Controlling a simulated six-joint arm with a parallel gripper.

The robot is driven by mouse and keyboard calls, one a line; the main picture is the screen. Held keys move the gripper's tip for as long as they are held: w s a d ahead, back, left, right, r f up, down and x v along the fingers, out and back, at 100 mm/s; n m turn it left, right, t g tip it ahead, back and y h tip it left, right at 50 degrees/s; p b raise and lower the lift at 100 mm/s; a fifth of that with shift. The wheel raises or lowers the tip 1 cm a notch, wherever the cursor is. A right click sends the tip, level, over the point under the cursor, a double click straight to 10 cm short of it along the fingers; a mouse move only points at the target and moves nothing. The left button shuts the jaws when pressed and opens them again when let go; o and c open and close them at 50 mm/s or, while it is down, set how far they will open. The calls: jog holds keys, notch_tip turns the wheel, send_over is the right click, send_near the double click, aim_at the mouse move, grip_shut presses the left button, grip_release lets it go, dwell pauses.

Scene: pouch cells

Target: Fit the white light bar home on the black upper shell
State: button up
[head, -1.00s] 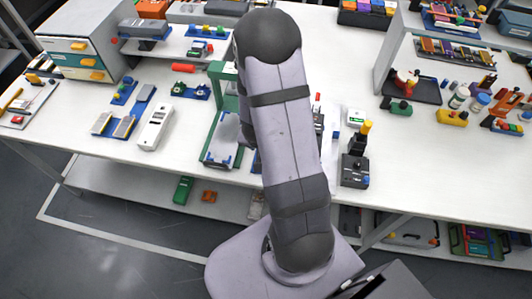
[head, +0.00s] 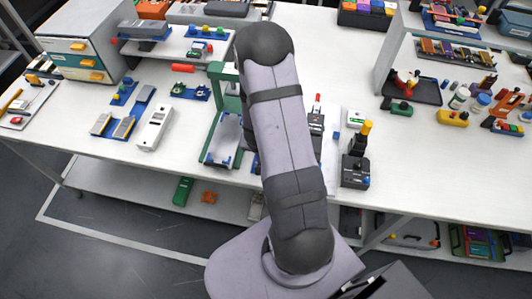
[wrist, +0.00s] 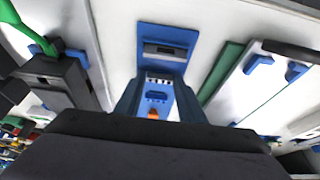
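My gripper (wrist: 160,84) shows in the wrist view with two dark blue-grey fingers apart. Between their tips is a small white piece with dark marks (wrist: 160,77), possibly the light bar; I cannot tell whether the fingers touch it. Behind it a blue holder (wrist: 165,37) stands on the white surface, with a black part (wrist: 164,50) in it that may be the upper shell. A blue part with an orange spot (wrist: 153,114) shows between the fingers. In the head view my arm hides the gripper, and neither task part can be made out surely.
A green frame (head: 217,75) stands left of my arm. A black device with a yellow top (head: 355,170) and a dark item (head: 315,125) are at its right. A white handheld device (head: 155,127) lies to the left.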

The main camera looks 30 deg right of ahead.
jog(key=c, duration=0.4)
notch_tip(320, 180, up, 10)
jog(key=p, duration=0.5)
jog(key=s+d+r, duration=0.1)
jog(key=d, duration=0.4)
jog(key=s+d, duration=0.2)
jog(key=d, duration=0.4)
jog(key=s+d+r+b, duration=0.1)
jog(key=s+d, duration=0.1)
jog(key=d, duration=0.3)
jog(key=shift+s+d+r, duration=0.2)
jog(key=shift+d+r, duration=0.1)
